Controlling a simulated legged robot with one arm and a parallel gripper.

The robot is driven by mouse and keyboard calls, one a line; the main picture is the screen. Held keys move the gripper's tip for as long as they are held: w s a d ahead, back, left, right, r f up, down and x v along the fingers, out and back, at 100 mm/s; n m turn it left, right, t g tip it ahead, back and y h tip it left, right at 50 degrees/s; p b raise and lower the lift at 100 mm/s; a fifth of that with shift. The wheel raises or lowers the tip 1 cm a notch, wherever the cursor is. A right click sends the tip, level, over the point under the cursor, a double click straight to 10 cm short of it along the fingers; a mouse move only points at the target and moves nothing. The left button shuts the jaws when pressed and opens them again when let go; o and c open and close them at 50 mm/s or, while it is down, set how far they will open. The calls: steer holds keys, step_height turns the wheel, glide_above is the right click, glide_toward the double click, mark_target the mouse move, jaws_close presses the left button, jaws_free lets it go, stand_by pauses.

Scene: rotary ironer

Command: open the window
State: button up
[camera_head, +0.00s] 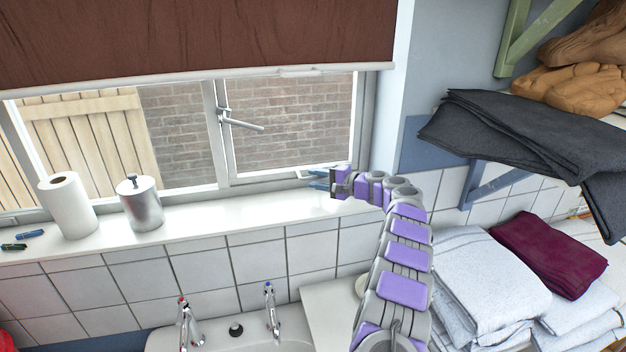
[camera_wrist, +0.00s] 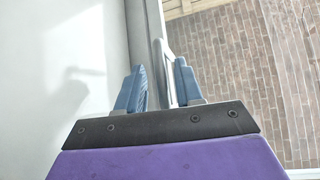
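The window (camera_head: 290,120) has a white frame with a sash on the right, and brick shows through its glass. A grey lever handle (camera_head: 240,122) sits on the sash's left upright, well up and left of my gripper. My gripper (camera_head: 319,180) is at the bottom rail of this sash, near its right part. In the wrist view its two blue fingers (camera_wrist: 160,88) are apart, with nothing clamped. A thin light metal bar (camera_wrist: 167,72), likely the window stay, shows between them, close to the right finger. I cannot tell whether they touch.
A white sill (camera_head: 200,222) runs below the window, with a paper roll (camera_head: 66,205) and a metal canister (camera_head: 140,204) at left. A brown blind (camera_head: 190,35) covers the top. A sink with taps (camera_head: 190,325) is below. Shelves with dark cloth (camera_head: 530,135) and towels (camera_head: 485,285) are right.

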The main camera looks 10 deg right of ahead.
steer(key=shift+x, duration=0.8)
steer(key=shift+c, duration=0.2)
steer(key=c, duration=0.6)
jaws_close()
steer(key=shift+f, duration=0.1)
